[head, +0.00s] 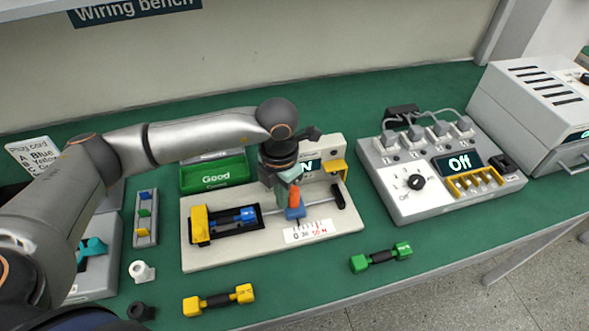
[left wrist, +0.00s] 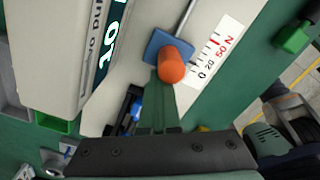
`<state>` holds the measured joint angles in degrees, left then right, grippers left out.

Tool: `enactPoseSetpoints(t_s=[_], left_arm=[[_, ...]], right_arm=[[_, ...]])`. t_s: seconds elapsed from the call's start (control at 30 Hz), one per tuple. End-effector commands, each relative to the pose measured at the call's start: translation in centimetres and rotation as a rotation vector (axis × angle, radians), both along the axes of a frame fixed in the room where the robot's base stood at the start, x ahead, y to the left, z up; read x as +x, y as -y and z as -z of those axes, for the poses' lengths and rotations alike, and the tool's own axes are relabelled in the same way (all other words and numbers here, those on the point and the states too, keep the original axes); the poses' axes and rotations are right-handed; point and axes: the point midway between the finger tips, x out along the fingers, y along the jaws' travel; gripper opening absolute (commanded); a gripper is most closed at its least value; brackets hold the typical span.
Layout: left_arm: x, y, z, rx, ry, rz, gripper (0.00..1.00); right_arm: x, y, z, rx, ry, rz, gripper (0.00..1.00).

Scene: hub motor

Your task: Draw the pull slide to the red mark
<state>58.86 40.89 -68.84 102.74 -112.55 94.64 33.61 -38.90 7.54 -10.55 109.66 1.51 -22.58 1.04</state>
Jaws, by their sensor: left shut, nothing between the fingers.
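The pull slide is a blue block (head: 295,213) with an upright orange knob (head: 294,196) on the pull tester's pale base (head: 215,259). The knob (left wrist: 172,68) and block (left wrist: 158,42) also show in the left wrist view. The block is near the 0 end of the white scale (head: 309,232), whose red mark (left wrist: 214,41) is farther along. My left gripper (head: 286,184) is shut and empty, its fingertips right beside the knob; contact cannot be told. A blue-ended connector (head: 232,219) lies in the black cradle at left, by a yellow block (head: 200,225).
A grey box (head: 430,194) reading "Off", with plugs and a black dial, stands to the right. A green "Good" bin (head: 214,173) is behind. A yellow connector (head: 218,300) and a green connector (head: 381,257) lie in front. A slotted rack (head: 145,217) stands left.

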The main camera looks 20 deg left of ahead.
Motion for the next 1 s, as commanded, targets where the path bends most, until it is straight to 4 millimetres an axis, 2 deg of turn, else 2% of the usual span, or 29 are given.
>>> enactPoseSetpoints(t_s=[1.0], left_arm=[[1.4,1.8,-0.1,-0.003,0.005,0.000,0.00]], right_arm=[[0.0,0.0,0.8,0.000,0.000,0.000,0.00]])
